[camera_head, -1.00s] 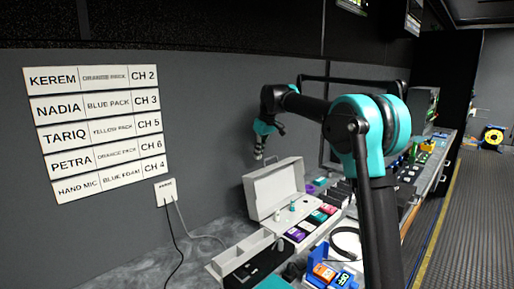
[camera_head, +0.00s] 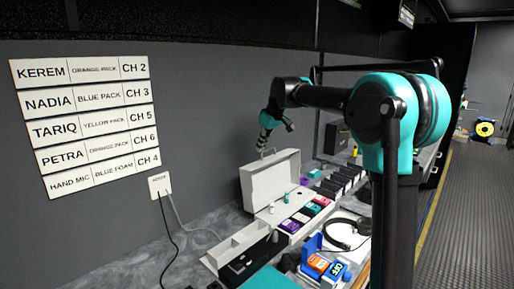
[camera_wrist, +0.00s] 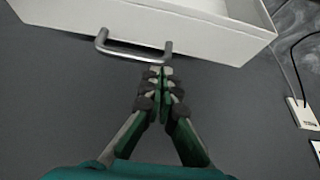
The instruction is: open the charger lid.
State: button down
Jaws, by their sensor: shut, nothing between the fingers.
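The pale grey charger lid (camera_head: 268,181) stands upright at the back of its case, raised from the charger base (camera_head: 272,217). In the wrist view, the lid (camera_wrist: 215,28) fills the top, with a metal bar handle (camera_wrist: 128,49) on its near side.
Coloured packs (camera_head: 302,216) and small bottles sit in and beside the charger base. An open grey tray (camera_head: 238,246) lies in front. A labelled wall board (camera_head: 88,125) and a socket box (camera_head: 160,185) are at left.

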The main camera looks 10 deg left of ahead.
jog(key=shift+s+d+r+t+y, duration=0.15)
jog(key=shift+s+d+y, duration=0.1)
jog(key=shift+s+d, duration=0.2)
jog(key=shift+s+d+r+t+y, duration=0.15)
jog(key=shift+s+d+y, duration=0.15)
jog(key=shift+d, duration=0.2)
